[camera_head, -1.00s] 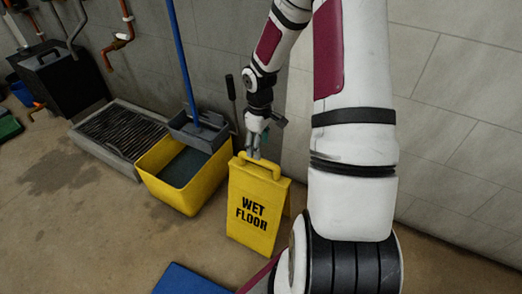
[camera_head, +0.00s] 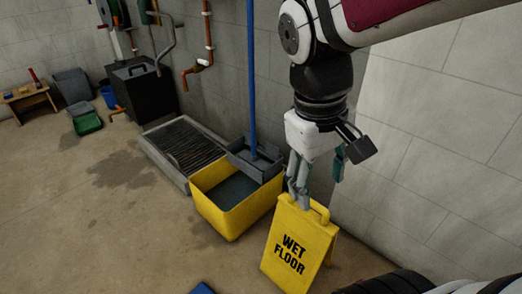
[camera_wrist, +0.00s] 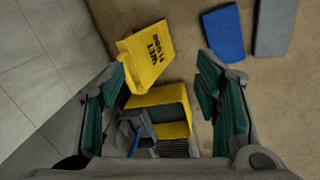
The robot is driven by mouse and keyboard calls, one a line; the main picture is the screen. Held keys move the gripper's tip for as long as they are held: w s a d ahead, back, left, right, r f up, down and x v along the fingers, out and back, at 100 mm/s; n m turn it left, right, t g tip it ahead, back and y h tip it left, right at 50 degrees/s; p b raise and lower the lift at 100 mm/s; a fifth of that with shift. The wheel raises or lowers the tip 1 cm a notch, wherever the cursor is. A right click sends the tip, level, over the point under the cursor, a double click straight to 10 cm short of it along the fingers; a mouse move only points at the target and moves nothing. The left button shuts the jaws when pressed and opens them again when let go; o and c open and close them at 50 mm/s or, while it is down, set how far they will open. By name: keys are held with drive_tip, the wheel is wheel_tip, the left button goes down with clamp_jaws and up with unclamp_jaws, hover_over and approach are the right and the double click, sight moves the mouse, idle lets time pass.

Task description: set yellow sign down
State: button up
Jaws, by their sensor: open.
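The yellow wet floor sign (camera_head: 298,246) stands upright on the floor, spread in an A shape, just right of the yellow mop bucket. It also shows in the wrist view (camera_wrist: 147,56), at the upper left, outside the gap between the fingers. My gripper (camera_head: 304,192) hangs above and beside the sign's top handle in the head view. In the wrist view my gripper (camera_wrist: 167,95) has its green-padded fingers wide apart with nothing between their pads. The head view does not show clearly whether a finger touches the handle.
The yellow mop bucket (camera_head: 222,212) with a grey wringer (camera_head: 255,160) and blue handle stands left of the sign. A floor grate (camera_head: 182,146) lies behind it. A blue mat (camera_wrist: 223,33) and a grey mat (camera_wrist: 273,27) lie on the floor. The wall is close on the right.

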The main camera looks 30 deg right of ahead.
drive_tip(key=s+a+y, duration=0.1)
drive_tip(key=s+a, duration=0.1)
drive_tip(key=s, duration=0.3)
drive_tip(key=s+a+r+y, duration=0.1)
drive_tip(key=s+a, duration=0.2)
drive_tip(key=s, duration=0.3)
drive_tip(key=shift+a+r+m+t, duration=0.15)
drive_tip(key=shift+a+m+t, duration=0.15)
drive_tip(key=shift+w, duration=0.1)
wheel_tip(320, 180, up, 29)
drive_tip(key=t+p, duration=0.3)
drive_tip(key=p, duration=2.4)
drive_tip(key=shift+d+t, duration=0.3)
drive_tip(key=shift+t, duration=0.1)
